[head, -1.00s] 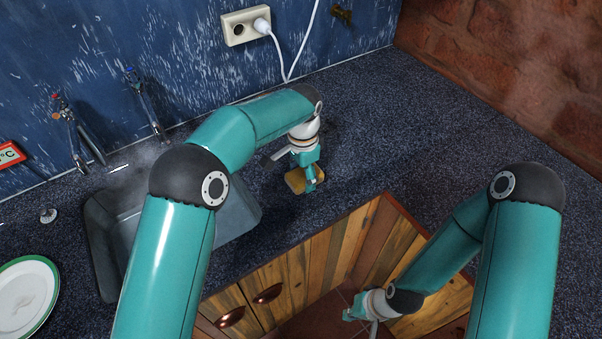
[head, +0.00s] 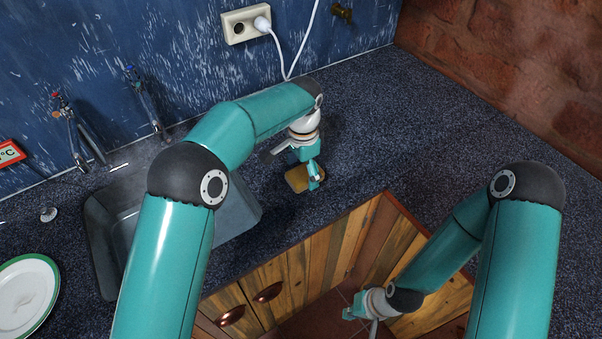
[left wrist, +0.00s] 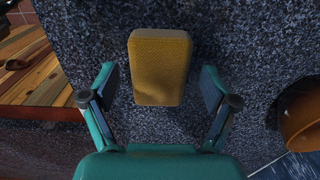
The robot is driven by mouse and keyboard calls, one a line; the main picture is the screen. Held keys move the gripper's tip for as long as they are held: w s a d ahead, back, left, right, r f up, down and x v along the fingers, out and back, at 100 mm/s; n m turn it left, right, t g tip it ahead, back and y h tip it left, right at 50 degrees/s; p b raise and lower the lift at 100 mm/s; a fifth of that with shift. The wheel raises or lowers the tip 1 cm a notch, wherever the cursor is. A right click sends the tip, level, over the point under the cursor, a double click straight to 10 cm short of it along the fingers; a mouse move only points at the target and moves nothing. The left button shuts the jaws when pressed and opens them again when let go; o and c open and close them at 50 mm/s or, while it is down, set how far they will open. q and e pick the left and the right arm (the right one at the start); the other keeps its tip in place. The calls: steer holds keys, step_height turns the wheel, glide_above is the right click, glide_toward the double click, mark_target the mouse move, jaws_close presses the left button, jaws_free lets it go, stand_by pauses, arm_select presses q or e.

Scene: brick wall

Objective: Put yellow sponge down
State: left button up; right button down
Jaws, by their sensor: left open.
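The yellow sponge (head: 298,180) lies on the dark speckled countertop to the right of the sink in the head view. In the left wrist view the sponge (left wrist: 160,66) shows as a rounded block between and beyond the two fingers. My left gripper (head: 315,180) is at the sponge's right side in the head view. In the left wrist view my left gripper (left wrist: 158,88) is open, with a gap between each finger and the sponge. My right gripper (head: 350,314) hangs low in front of the wooden cabinets, and its fingers are too small to judge.
The sink (head: 232,215) is left of the sponge, with taps behind it. A white plate with a green rim (head: 48,308) is at the far left. A brownish-orange rounded object (left wrist: 302,115) shows at the wrist view's right edge. The countertop at right (head: 400,130) is clear.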

mark_target(302, 173)
arm_select(q)
step_height(302, 173, up, 11)
steer(key=shift+p, duration=0.3)
steer(key=shift+s+f, duration=0.1)
steer(key=shift+f, duration=0.1)
stand_by(0.3)
